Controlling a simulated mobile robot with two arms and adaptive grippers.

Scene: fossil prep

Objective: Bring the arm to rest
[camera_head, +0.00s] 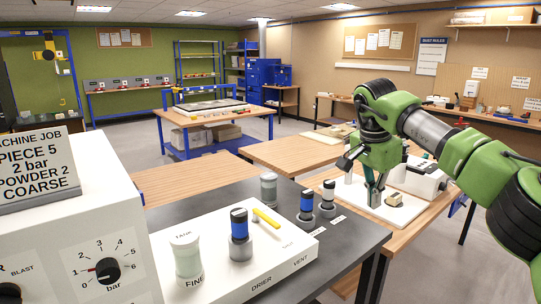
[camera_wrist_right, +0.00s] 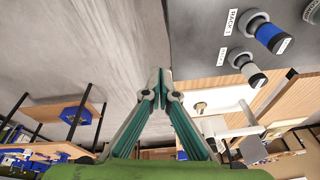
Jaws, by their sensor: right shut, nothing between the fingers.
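My right arm (camera_head: 430,130) is green and dark grey and comes in from the right edge in the head view. Its right gripper (camera_head: 374,200) hangs down in front of the white board at the right. In the wrist view the teal fingers of the right gripper (camera_wrist_right: 162,78) converge and their tips meet, with nothing between them. Grey floor shows behind the tips there. My left gripper is in neither view.
A white panel (camera_head: 225,279) with jars and a yellow lever lies on the dark bench (camera_head: 330,262). A white machine (camera_head: 90,220) with a dial stands at the left. A white board (camera_head: 350,190) holds a small tan block (camera_head: 394,199). Grey floor (camera_head: 455,255) is clear at the lower right.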

